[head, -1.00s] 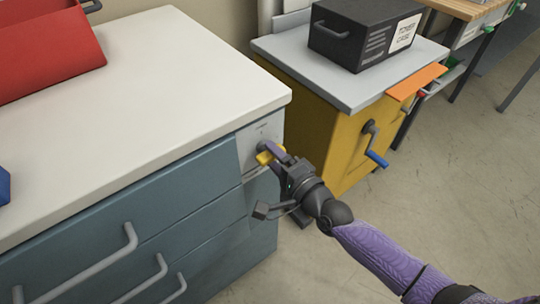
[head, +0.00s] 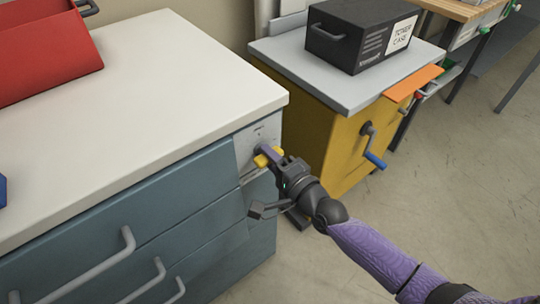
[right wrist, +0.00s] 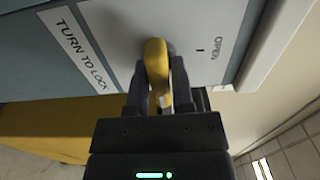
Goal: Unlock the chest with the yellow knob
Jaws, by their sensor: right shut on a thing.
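The blue-grey chest (head: 120,220) with a white top fills the left of the head view, its drawers shut. The yellow knob (head: 266,158) sits on a light grey plate at the chest's upper right front. My right gripper (head: 270,155) is shut on the knob. In the right wrist view the yellow knob (right wrist: 157,65) stands between the fingers of the right gripper (right wrist: 160,90). The fingers hide part of the knob. My left gripper is not in view.
A yellow cabinet (head: 335,150) with a blue-handled crank (head: 374,158) stands right of the chest, bearing a black toner case (head: 360,35). A red bin (head: 45,50) sits on the chest top. Open floor (head: 440,190) lies at the right.

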